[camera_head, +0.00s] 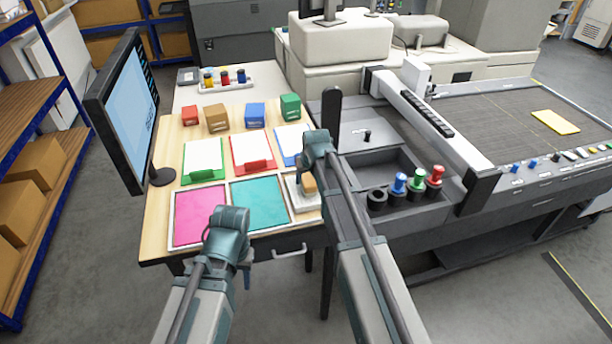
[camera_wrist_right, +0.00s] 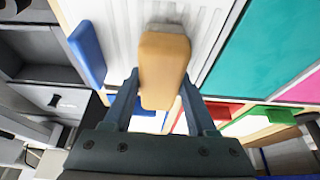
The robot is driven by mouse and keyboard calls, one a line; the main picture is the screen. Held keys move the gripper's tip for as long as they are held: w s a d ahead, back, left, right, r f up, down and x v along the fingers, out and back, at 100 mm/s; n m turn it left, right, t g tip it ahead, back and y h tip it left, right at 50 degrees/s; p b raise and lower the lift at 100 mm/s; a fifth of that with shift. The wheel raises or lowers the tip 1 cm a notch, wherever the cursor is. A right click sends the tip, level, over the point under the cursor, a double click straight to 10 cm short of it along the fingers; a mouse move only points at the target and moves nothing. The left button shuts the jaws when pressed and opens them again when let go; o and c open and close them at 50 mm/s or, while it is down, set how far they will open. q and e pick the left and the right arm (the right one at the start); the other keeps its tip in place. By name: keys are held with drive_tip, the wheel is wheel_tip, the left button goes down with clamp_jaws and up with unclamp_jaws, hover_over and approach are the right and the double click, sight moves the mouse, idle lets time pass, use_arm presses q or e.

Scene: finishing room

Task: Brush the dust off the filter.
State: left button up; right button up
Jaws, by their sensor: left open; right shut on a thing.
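The filter (camera_head: 304,206) is a pale, framed panel at the front right of the wooden table. It also shows in the right wrist view as a white ridged surface (camera_wrist_right: 112,22). My right gripper (camera_wrist_right: 160,88) is shut on the brush (camera_wrist_right: 165,65), which has a tan wooden block. In the head view the brush (camera_head: 309,184) is over the filter, and I cannot tell whether its bristles touch it. I cannot make out dust. My left gripper (camera_head: 246,274) is open and empty, in front of the table's front edge, left of the filter.
Pink (camera_head: 200,215) and teal (camera_head: 260,203) panels lie left of the filter. Clipboards (camera_head: 204,158) and small coloured boxes (camera_head: 255,115) stand behind. A monitor (camera_head: 130,110) is at left. A printing machine (camera_head: 430,215) with coloured knobs adjoins at right.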

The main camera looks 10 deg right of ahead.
sight(311, 196)
drive_tip(key=shift+s+f, duration=0.1)
drive_tip(key=shift+s, duration=1.35)
drive_tip(key=shift+s+d, duration=0.1)
drive_tip(key=shift+s, duration=1.7)
drive_tip(key=shift+a, duration=0.65)
drive_tip(key=shift+w, duration=2)
